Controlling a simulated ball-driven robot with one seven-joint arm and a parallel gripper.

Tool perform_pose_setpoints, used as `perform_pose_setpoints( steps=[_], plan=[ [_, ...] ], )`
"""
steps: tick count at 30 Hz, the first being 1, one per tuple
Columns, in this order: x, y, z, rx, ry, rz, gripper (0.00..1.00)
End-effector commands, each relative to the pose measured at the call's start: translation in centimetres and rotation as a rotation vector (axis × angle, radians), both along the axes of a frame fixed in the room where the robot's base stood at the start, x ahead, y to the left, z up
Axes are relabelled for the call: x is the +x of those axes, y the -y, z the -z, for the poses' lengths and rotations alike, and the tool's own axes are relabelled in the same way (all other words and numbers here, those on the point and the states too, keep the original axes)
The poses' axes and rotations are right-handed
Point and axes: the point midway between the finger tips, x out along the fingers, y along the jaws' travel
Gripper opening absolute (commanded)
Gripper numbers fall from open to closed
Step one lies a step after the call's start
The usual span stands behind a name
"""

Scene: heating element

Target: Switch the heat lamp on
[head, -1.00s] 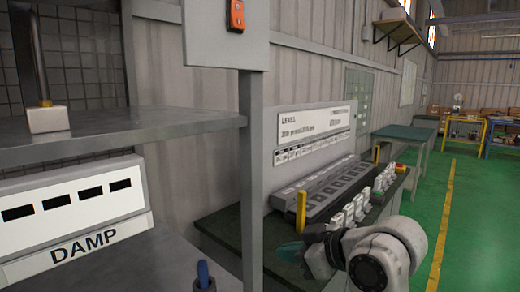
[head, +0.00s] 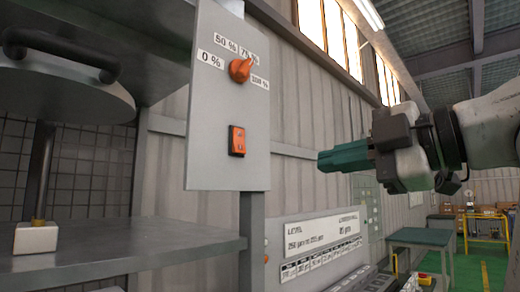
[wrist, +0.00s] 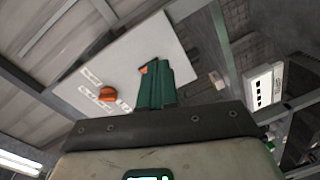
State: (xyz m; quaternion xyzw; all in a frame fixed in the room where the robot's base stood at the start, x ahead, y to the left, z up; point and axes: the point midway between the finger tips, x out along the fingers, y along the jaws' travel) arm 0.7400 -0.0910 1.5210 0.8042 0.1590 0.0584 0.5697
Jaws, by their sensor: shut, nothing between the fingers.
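A grey control panel (head: 210,172) stands upright on a post in the head view. It carries an orange rotary knob (head: 240,70) with labels from 0 % upward around it, and an orange rocker switch (head: 237,141) below. My gripper (head: 322,161) has green fingers, shut and empty, to the right of the switch and apart from it in the head view. In the wrist view the shut fingers (wrist: 154,75) point at the panel (wrist: 120,60). The knob (wrist: 107,94) shows left of them, and the switch (wrist: 146,69) is partly hidden behind the fingertips.
At the left, a round grey lamp-like disc (head: 70,90) with a black handle hangs above a metal shelf (head: 115,250). A labelled board (head: 320,240) and a green-topped table (head: 420,237) are farther back. The space around my gripper is clear.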

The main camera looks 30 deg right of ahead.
Motion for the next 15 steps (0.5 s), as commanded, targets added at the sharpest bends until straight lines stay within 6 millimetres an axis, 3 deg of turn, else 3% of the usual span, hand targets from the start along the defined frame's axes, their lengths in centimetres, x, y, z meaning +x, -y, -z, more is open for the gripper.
perform_pose_setpoints(
  steps=[1, 6, 15],
  plan=[
    [-1.0, -0.8, -1.2, -0.064, 0.023, -0.001, 0.00],
    [-3.3, -3.0, -3.4, -0.227, 0.061, -0.015, 0.00],
    [-4.8, -4.7, -4.5, -0.345, 0.077, -0.021, 0.00]
  ],
)
